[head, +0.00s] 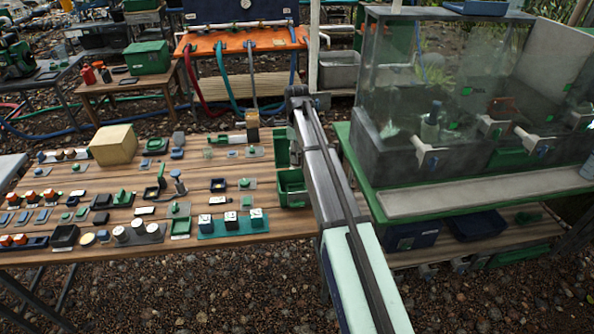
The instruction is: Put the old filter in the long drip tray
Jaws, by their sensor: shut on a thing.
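My arm reaches from the bottom edge up past the right end of the wooden table. My gripper is not visible; the far end of the arm is narrow and dark, and what lies behind it is hidden. A long, shallow, pale tray (480,191), which looks like the long drip tray, lies along the front of the green bench at right, below the glass tank. Its visible surface is bare. I cannot pick out the old filter with certainty. A small tan block-like piece (252,119) stands at the table's back edge, left of my arm.
The wooden table (140,255) is crowded with small parts, a tan box (113,145) and green bins (291,186). The glass tank (440,75) stands behind the tray. Dark containers (411,236) sit on the shelf below. Gravel separates table and bench.

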